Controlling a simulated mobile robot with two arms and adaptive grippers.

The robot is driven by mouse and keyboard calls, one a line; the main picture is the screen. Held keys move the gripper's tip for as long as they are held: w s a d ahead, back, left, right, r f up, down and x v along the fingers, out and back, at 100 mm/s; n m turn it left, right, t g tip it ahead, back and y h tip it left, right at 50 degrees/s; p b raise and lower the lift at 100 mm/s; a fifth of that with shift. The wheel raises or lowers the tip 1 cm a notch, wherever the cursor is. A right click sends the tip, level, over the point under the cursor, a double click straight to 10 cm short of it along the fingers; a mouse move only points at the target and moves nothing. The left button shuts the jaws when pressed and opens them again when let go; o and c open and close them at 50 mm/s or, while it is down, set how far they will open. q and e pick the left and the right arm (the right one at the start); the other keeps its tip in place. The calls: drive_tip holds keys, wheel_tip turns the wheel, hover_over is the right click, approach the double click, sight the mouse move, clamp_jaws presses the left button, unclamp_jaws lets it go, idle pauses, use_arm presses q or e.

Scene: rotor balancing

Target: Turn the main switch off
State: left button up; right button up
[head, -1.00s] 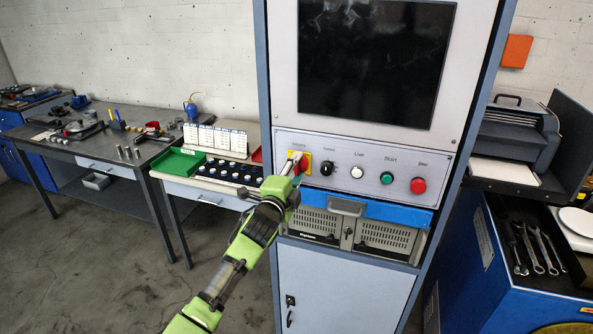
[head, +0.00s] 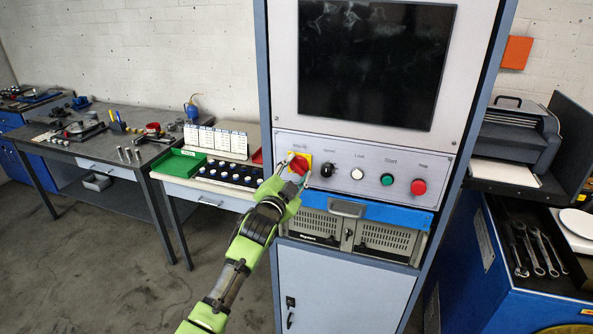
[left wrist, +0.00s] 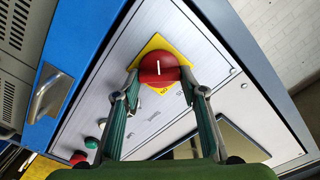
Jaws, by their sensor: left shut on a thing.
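The main switch is a red knob (head: 299,165) on a yellow plate (head: 291,157), at the left end of the grey control panel (head: 344,151). My left gripper (head: 296,170) has one finger on each side of the knob and is shut on it. In the left wrist view the red knob (left wrist: 158,66) shows a short white line on its face, between the fingertips (left wrist: 160,78). The yellow plate (left wrist: 152,44) shows around it; its markings are too small to read fully. My right gripper is not in view.
Right of the switch are a black knob (head: 327,170), a white button (head: 357,174), a green button (head: 387,180) and a red button (head: 418,187). A blue drawer front with a handle (head: 347,208) juts out below. A dark screen (head: 377,62) is above.

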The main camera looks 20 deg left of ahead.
use_arm(q)
drive_tip(key=shift+f, duration=0.1)
idle(0.4)
drive_tip(key=o, duration=1.1)
drive_tip(key=shift+o, duration=0.2)
drive_tip(key=shift+s, duration=0.15)
drive_tip(key=s, duration=1.1)
drive_tip(key=shift+s+a, duration=0.25)
drive_tip(key=shift+s, duration=0.15)
